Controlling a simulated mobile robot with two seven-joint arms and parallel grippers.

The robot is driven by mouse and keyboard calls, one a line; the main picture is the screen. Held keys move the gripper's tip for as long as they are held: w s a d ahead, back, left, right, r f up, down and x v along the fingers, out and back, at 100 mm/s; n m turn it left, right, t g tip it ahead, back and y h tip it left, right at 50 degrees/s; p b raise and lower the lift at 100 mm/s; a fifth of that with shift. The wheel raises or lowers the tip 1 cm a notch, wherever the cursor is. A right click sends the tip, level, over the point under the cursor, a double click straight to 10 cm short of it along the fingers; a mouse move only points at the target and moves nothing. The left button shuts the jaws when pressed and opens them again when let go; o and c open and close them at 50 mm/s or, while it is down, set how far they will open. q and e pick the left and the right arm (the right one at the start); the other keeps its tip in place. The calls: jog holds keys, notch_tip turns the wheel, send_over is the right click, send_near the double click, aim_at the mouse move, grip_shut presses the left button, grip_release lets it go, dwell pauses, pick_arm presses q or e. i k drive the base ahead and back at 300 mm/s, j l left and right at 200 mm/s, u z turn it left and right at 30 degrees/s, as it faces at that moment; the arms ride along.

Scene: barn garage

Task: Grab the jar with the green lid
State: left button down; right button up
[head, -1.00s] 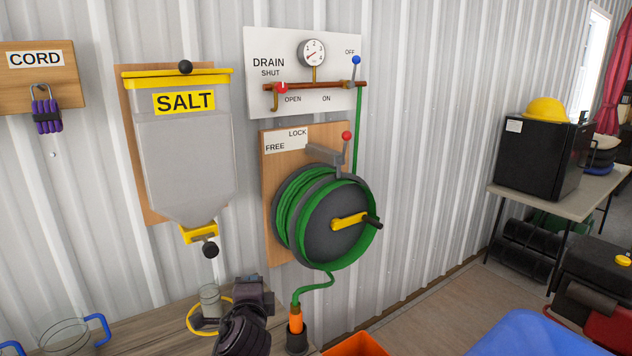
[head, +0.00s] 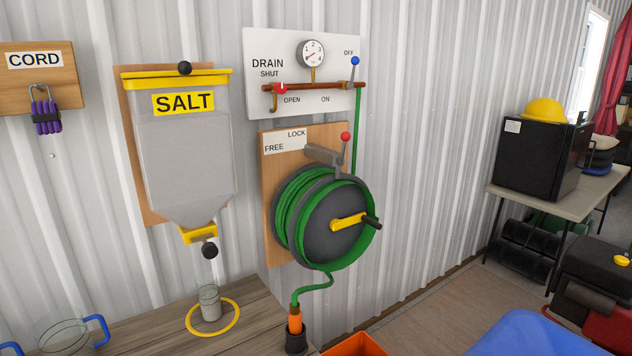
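I see no jar with a green lid in the head view. A small clear jar (head: 209,304) without a visible lid stands upright on the wooden bench (head: 150,333). It holds something greyish in its lower part. It stands inside a yellow ring (head: 234,327), below the spout of the salt hopper (head: 185,150). Neither of my grippers is in view.
A clear vessel with blue handles (head: 98,325) is cut off at the bottom left. A green hose reel (head: 330,220) hangs on the wall, its orange nozzle (head: 295,322) in a dark holder. An orange bin (head: 355,345) and a blue surface (head: 530,335) are at the bottom.

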aim_at(207, 290)
jog(key=j+u, duration=0.1)
jog(key=u, duration=0.4)
jog(key=i+u, duration=0.1)
jog(key=u, duration=0.4)
jog(key=j+u, duration=0.1)
jog(key=u, duration=0.4)
jog(key=i+u, duration=0.1)
jog(key=i, duration=0.15)
